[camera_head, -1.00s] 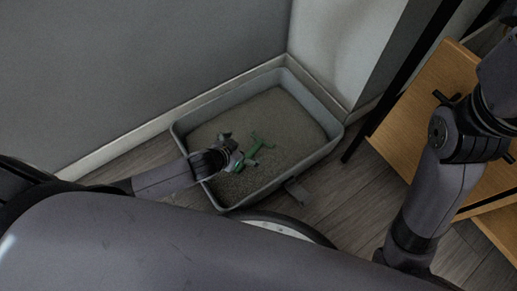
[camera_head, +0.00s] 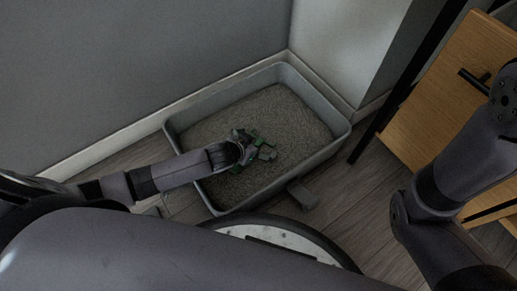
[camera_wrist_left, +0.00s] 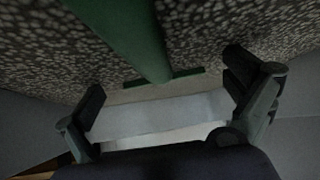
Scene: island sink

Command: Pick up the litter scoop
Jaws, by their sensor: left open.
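The green litter scoop (camera_head: 265,148) lies in the grey litter box (camera_head: 334,143) on the grey litter. My left gripper (camera_head: 251,142) is over the box and hides part of the scoop. In the left wrist view the left gripper (camera_wrist_left: 168,100) is open, its two fingers wide apart. The scoop's green shaft (camera_wrist_left: 135,38) runs down from the top edge to a green crosspiece between the fingers. The fingers do not close on it, and whether one touches it I cannot tell. My right arm is at the right of the head view, and its gripper is out of view.
The litter box stands in a corner against the grey wall (camera_head: 130,60) and a pale wall face (camera_head: 340,45). A small grey piece (camera_head: 303,194) lies by the box's front side.

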